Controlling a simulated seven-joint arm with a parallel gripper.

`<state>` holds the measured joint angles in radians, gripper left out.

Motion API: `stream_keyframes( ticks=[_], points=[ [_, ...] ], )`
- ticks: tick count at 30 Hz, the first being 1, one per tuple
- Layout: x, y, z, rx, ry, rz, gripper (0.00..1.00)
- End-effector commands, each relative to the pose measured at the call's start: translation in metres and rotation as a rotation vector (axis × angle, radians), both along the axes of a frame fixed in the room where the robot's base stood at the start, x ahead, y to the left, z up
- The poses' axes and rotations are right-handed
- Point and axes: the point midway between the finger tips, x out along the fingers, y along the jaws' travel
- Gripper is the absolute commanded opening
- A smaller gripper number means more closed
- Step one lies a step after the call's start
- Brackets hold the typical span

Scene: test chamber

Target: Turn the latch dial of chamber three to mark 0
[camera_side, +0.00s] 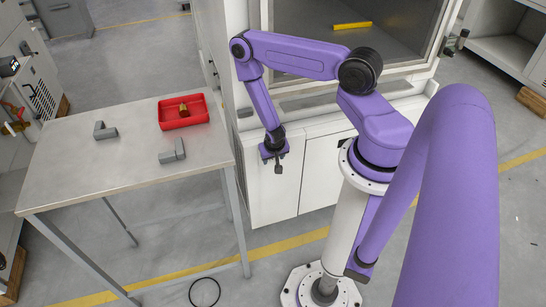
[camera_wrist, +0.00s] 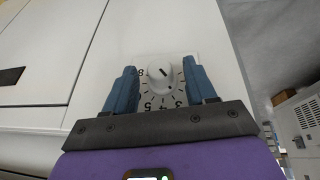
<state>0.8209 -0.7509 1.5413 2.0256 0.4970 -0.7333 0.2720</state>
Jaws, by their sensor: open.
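My gripper (camera_wrist: 160,66) is open, with one blue finger on each side of the knob and gaps visible between. How deep the fingers reach is unclear. In the side view my gripper (camera_side: 275,156) hangs before the white cabinet (camera_side: 318,172); the dial cannot be made out there.
A metal table (camera_side: 95,165) stands left of my gripper. It holds a red tray (camera_side: 170,124) with a small brownish part (camera_side: 183,108) inside, and two grey angled pieces (camera_side: 104,131) (camera_side: 173,153). A yellow bar (camera_side: 352,25) lies inside the chamber (camera_side: 400,38) above the cabinet.

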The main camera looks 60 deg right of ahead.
Motion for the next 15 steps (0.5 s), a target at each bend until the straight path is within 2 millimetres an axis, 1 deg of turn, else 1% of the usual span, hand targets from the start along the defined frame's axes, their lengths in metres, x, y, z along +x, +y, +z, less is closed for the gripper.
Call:
stream_keyframes(
  ticks=[8, 9, 11, 12, 13, 15],
  points=[
    [0.0004, -0.0003, -0.0007, 0.0, 0.0, -0.001, 0.56],
    [0.0004, -0.0003, -0.0007, 0.0, 0.0, -0.001, 0.43],
    [0.0004, -0.0003, -0.0006, 0.0, 0.0, -0.001, 0.23],
    [0.0004, -0.0004, -0.0005, 0.0, -0.001, -0.001, 0.1],
    [0.0005, -0.0004, -0.0005, 0.0, -0.001, -0.001, 0.0],
    [0.0008, -0.0007, -0.0003, -0.001, -0.002, -0.002, 0.0]
  ],
)
